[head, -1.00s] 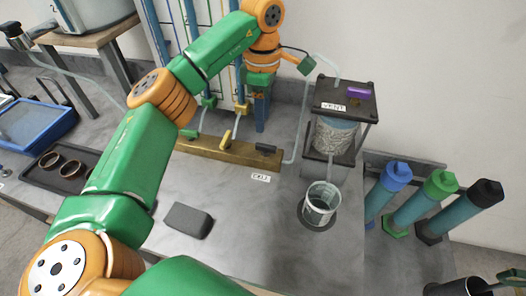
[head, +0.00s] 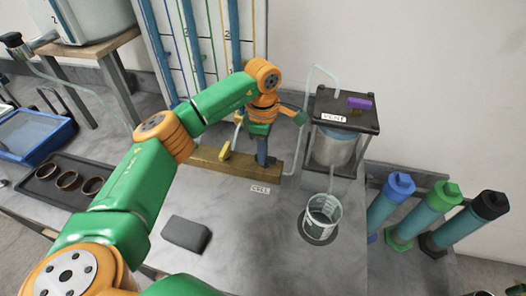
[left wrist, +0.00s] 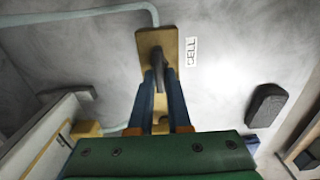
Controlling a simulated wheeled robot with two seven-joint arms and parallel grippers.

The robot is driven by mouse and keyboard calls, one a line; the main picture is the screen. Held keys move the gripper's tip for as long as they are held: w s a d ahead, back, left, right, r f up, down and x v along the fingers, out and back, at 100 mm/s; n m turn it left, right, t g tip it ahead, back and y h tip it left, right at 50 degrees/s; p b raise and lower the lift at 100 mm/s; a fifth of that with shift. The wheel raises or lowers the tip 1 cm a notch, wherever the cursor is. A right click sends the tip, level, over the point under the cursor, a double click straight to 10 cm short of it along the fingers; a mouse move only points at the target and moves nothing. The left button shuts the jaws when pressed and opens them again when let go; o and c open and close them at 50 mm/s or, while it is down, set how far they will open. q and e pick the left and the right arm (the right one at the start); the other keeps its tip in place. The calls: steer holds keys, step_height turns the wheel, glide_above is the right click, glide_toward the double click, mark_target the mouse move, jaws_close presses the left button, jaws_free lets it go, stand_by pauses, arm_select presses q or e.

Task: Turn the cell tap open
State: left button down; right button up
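The cell tap is a dark lever (left wrist: 158,66) on the end of a brass bar, beside the "CELL" label (left wrist: 191,51). In the head view the brass bar (head: 212,163) lies along the table and the label (head: 260,190) is in front of it. My left gripper (head: 262,160) is down at the bar's right end and hides the lever there. In the left wrist view its two blue fingers (left wrist: 159,76) stand on either side of the lever, close together. I cannot tell whether they press on it. My right gripper is out of view.
A yellow tap lever (head: 225,151) stands farther left on the bar. To the right are the "VENT" stand (head: 345,120), a clear beaker (head: 321,218) and several capped cylinders (head: 430,213). A dark grey block (head: 186,234) lies in front. The table between block and beaker is clear.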

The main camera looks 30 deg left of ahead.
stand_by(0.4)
arm_select(q)
steer(key=n, duration=0.4)
steer(key=shift+s, duration=0.1)
steer(key=n, duration=0.4)
steer(key=shift+s+d+n+p, duration=0.1)
steer(key=shift+n+p, duration=0.2)
steer(key=shift+p, duration=0.1)
steer(key=n, duration=0.4)
steer(key=shift+d, duration=0.15)
steer(key=shift+d+n, duration=0.15)
steer(key=shift+n, duration=2.45)
steer(key=c, duration=0.9)
jaws_free()
steer(key=shift+o, duration=0.2)
